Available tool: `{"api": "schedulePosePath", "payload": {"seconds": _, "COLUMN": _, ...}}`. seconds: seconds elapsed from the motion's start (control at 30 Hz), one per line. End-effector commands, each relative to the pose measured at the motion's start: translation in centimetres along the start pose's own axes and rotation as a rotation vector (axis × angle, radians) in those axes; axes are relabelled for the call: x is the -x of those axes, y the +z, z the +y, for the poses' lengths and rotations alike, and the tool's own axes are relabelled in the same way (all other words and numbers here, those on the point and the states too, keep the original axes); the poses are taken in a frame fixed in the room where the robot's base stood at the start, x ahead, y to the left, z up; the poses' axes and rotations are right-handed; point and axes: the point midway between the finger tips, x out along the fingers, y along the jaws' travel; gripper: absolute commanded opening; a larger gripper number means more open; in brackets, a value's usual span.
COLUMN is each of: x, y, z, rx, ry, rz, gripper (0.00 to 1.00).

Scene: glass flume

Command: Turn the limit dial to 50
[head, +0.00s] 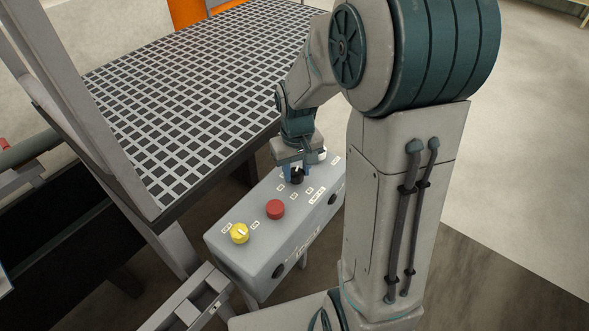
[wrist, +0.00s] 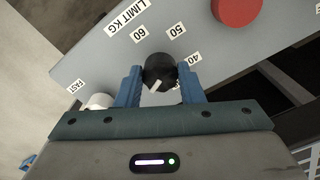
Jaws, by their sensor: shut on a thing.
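The limit dial is a black round knob (wrist: 158,68) on the grey control box; in the head view it is a small dark knob (head: 297,178) under my gripper. In the wrist view, the labels 60 (wrist: 139,34), 50 (wrist: 176,30) and 40 (wrist: 194,57) stand around its far side, with LIMIT KG beyond. My gripper (wrist: 160,73) has its two blue fingers on either side of the dial, shut on it; the head view shows it (head: 294,169) pointing down at the box. A pale mark shows on the dial's near side, but I cannot tell which number the dial points to.
The control box (head: 262,252) also carries a red button (head: 275,209), a yellow knob (head: 240,233) and a white knob (wrist: 100,101) beside a FAST label. A dark table with a pale grid (head: 190,105) stands close behind the box. Open floor lies to the right.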

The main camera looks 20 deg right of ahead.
Motion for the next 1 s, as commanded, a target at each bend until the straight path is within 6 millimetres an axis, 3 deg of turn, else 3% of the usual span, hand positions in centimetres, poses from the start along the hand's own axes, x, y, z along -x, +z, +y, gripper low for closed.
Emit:
{"api": "schedulePosePath", "payload": {"seconds": 0.67, "x": 0.15, "y": -0.18, "z": -0.02, "rx": 0.062, "ry": 0.000, "rz": 0.006, "gripper": 0.12}}
{"api": "schedulePosePath", "payload": {"seconds": 0.7, "x": 0.15, "y": -0.18, "z": -0.02, "rx": 0.062, "ry": 0.000, "rz": 0.006, "gripper": 0.40}}
{"api": "schedulePosePath", "payload": {"seconds": 0.77, "x": 0.15, "y": -0.17, "z": -0.02, "rx": 0.062, "ry": 0.000, "rz": 0.006, "gripper": 0.56}}
{"api": "schedulePosePath", "payload": {"seconds": 1.0, "x": 0.07, "y": -0.08, "z": 0.01, "rx": 0.061, "ry": 0.000, "rz": 0.003, "gripper": 0.56}}
